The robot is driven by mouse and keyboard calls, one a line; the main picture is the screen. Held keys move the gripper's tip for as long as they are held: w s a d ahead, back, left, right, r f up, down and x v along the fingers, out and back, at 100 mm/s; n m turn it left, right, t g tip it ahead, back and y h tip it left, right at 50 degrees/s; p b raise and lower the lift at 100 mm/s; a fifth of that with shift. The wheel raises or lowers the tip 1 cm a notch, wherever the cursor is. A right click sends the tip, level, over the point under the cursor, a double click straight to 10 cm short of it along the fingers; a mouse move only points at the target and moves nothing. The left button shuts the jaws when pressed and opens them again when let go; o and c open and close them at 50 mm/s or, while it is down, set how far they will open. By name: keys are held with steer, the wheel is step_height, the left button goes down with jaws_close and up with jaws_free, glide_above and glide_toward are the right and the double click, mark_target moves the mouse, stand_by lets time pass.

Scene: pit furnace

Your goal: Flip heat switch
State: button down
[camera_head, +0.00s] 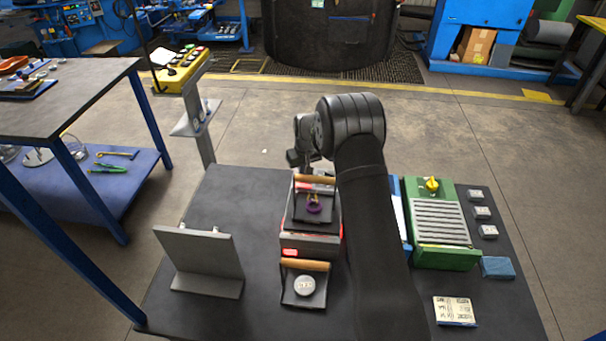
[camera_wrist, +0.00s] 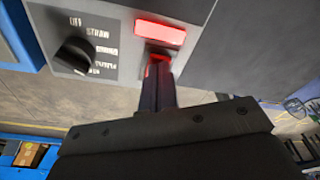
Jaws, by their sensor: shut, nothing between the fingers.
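The furnace (camera_head: 309,245) is a grey box with red glowing edges on the dark table, partly hidden by my arm. In the wrist view its grey panel (camera_wrist: 115,12) fills the top. A red lit rectangle (camera_wrist: 160,33) sits on the panel, and the switch (camera_wrist: 163,54) with a red glow is just below it. My gripper (camera_wrist: 157,75) is shut and empty, its fingertips at the switch and covering part of it. I cannot tell whether they touch. In the head view my gripper (camera_head: 297,158) is at the furnace's far side.
A black knob (camera_wrist: 73,55) marked OFF and STRAW is left of the switch. A purple ring (camera_head: 314,207) lies on the furnace top. A wooden-handled plate (camera_head: 304,287), a grey stand (camera_head: 200,262) and a green box (camera_head: 440,225) stand nearby.

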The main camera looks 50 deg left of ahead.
steer(key=shift+f, duration=0.15)
steer(key=shift+r, duration=3.5)
step_height(320, 180, down, 7)
steer(key=shift+r, duration=0.1)
